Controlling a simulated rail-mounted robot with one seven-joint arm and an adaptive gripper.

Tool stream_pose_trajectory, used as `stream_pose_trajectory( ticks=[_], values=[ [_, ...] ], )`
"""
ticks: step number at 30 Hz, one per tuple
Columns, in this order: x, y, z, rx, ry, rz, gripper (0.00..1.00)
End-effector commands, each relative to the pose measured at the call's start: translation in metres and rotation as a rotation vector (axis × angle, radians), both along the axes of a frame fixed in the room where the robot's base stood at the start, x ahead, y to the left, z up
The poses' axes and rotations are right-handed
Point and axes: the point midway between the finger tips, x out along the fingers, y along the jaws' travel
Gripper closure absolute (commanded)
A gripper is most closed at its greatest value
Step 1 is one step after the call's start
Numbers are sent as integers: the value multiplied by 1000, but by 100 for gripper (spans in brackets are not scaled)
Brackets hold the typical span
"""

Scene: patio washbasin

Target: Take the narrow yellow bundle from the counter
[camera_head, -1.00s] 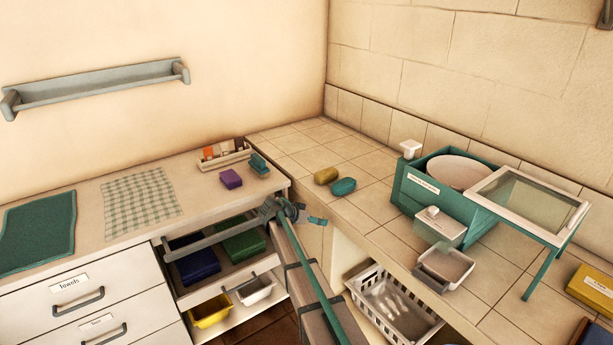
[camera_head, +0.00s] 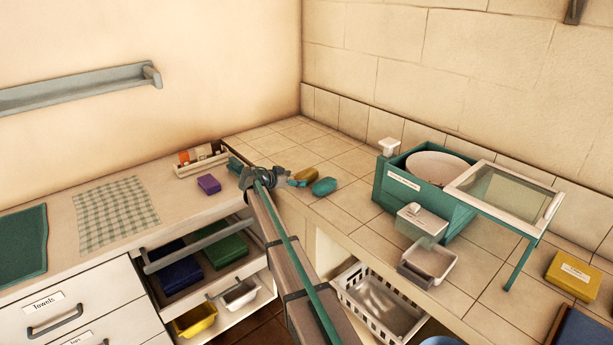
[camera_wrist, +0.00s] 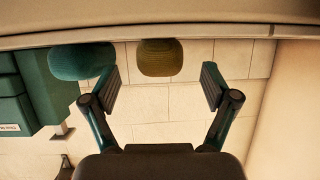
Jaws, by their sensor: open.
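The narrow yellow bundle (camera_head: 304,175), a small olive-yellow roll, lies on the tiled counter (camera_head: 345,205), beside a rounded teal bundle (camera_head: 324,187). My gripper (camera_head: 284,181) is just left of the yellow bundle in the head view, its tip overlapping the bundle's near edge there. In the wrist view my gripper (camera_wrist: 162,87) is open and empty. The yellow bundle (camera_wrist: 160,58) shows ahead, between the lines of the two fingers and apart from both. The teal bundle (camera_wrist: 82,62) is close beside the left finger's tip. I cannot tell the exact remaining gap.
A teal box (camera_head: 400,205) with a white bowl and a glass-lidded frame (camera_head: 500,195) stands to the right. A purple block (camera_head: 209,184) and a small tray (camera_head: 200,163) are on the left counter. A yellow box (camera_head: 575,275) lies far right. Open drawers are below.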

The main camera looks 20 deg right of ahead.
Motion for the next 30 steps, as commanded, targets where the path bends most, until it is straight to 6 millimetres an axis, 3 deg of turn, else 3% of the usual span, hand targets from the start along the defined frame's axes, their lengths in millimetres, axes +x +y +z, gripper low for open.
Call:
stream_pose_trajectory(
  ticks=[5, 15, 23, 30],
  values=[
    [4, -9, -1, 0, 0, 1, 14],
    [17, -48, -12, 1, 1, -1, 14],
    [17, -50, -15, 0, 0, 1, 14],
    [17, -50, -15, 0, 0, 1, 51]
  ],
)
